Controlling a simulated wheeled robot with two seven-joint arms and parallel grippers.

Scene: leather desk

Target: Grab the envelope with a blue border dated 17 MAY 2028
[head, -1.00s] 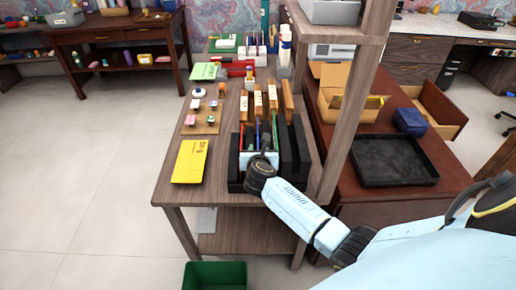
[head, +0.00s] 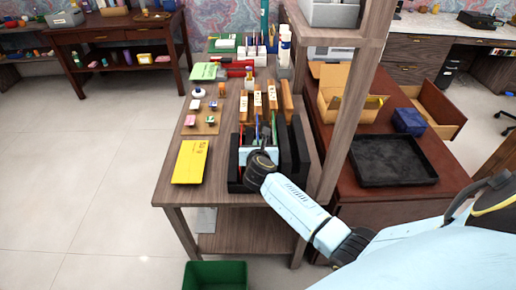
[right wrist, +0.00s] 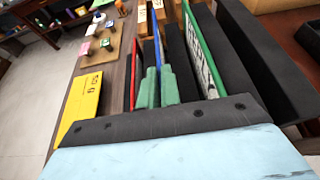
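Several thin upright envelopes stand in a black slotted holder (head: 236,172) on the wooden desk. One has a blue border (right wrist: 157,35), one a red border (right wrist: 133,78), and one a green border (right wrist: 201,50) with large dark lettering. No date is readable. My right gripper (right wrist: 159,82) is down among them, its green fingers close together on both sides of the blue-bordered envelope. It looks shut on that envelope's near edge. In the head view the gripper hides most of the envelopes. My left gripper is not in view.
A yellow card (head: 190,161) lies left of the holder. Stamps on a board (head: 203,118) and wooden blocks (head: 258,103) stand behind. A shelf post (head: 348,110) rises close to the right of my arm. A black tray (head: 395,160) lies on the red-brown desk.

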